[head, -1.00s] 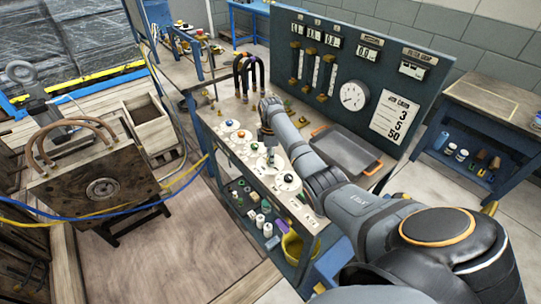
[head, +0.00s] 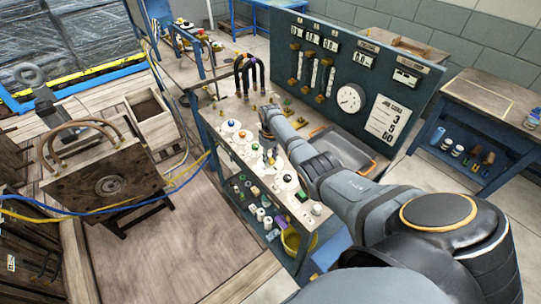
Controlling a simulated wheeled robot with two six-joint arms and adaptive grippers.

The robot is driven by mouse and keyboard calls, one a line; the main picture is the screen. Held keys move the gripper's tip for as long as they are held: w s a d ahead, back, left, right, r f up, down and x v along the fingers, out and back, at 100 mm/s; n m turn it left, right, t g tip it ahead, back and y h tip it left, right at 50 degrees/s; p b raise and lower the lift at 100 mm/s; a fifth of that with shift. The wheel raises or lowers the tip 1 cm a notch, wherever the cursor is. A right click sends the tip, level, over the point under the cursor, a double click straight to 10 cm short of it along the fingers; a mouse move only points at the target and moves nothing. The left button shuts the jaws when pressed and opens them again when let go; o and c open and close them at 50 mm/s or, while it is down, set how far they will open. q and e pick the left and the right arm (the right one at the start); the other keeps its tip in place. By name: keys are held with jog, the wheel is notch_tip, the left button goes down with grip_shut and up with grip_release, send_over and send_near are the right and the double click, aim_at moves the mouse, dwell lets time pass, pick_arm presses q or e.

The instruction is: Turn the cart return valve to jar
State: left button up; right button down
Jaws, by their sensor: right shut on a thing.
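The cart (head: 224,160) is a dark blue bench with a pale top and a row of round valves along its front edge, on white dials. My right gripper (head: 269,150) points down at this row, between the green-knobbed valve (head: 254,146) and a dark-knobbed valve (head: 287,178). It is shut on the handle of the valve there, which I take as the cart return valve (head: 270,163). The fingers mostly hide the handle, so its pointing direction cannot be told. Dial lettering is too small to read. My left gripper is not in view.
Blue (head: 231,123) and orange (head: 242,134) valve knobs stand further along the row. Black curved hoses (head: 250,72) rise behind. A mould block (head: 100,175) with hoses stands left.

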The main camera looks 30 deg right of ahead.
jog(key=m+p, duration=0.1)
jog(key=m, duration=0.2)
jog(key=shift+r, duration=0.1)
jog(key=shift+m, duration=1.5)
jog(key=c, duration=1)
grip_release()
notch_tip(320, 180, up, 12)
